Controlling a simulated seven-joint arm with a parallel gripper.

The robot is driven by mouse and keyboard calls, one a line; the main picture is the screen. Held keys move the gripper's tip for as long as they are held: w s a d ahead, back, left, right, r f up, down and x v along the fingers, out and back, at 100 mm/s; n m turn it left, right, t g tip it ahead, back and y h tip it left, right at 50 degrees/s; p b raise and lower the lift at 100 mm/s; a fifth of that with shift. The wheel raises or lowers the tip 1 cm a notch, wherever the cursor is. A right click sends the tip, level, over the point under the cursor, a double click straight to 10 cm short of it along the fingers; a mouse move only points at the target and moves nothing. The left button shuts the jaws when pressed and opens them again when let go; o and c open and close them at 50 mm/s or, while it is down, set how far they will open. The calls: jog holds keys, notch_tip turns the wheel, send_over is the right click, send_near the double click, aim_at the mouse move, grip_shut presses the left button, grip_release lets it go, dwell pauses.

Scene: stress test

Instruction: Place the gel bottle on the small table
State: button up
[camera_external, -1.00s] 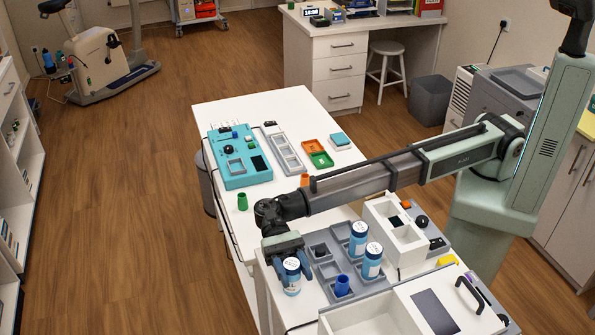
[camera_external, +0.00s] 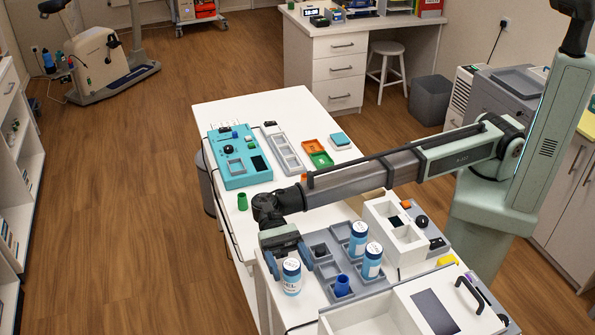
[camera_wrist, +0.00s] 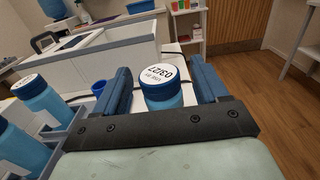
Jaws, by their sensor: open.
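A blue bottle (camera_external: 291,281) with a white-topped cap and "GEL" on its label stands upright at the left edge of the near white table (camera_external: 307,312). Its cap, marked 03/27, shows in the wrist view (camera_wrist: 163,80). My gripper (camera_external: 289,262) is open beside the bottle's upper part. In the wrist view, my gripper (camera_wrist: 160,75) has one finger on each side of the bottle, with visible gaps. The bottle's lower part is hidden there by the gripper body.
Two similar blue bottles (camera_external: 372,264) stand in a grey rack (camera_external: 322,270) to the right, with a blue cup (camera_external: 342,286). A white divided box (camera_external: 397,235) stands behind. The farther white table (camera_external: 245,102) holds a teal panel (camera_external: 236,170) and a green cup (camera_external: 242,202).

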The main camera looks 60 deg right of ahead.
jog(key=v, duration=0.9)
jog(key=shift+w+d, duration=0.2)
jog(key=shift+d, duration=0.05)
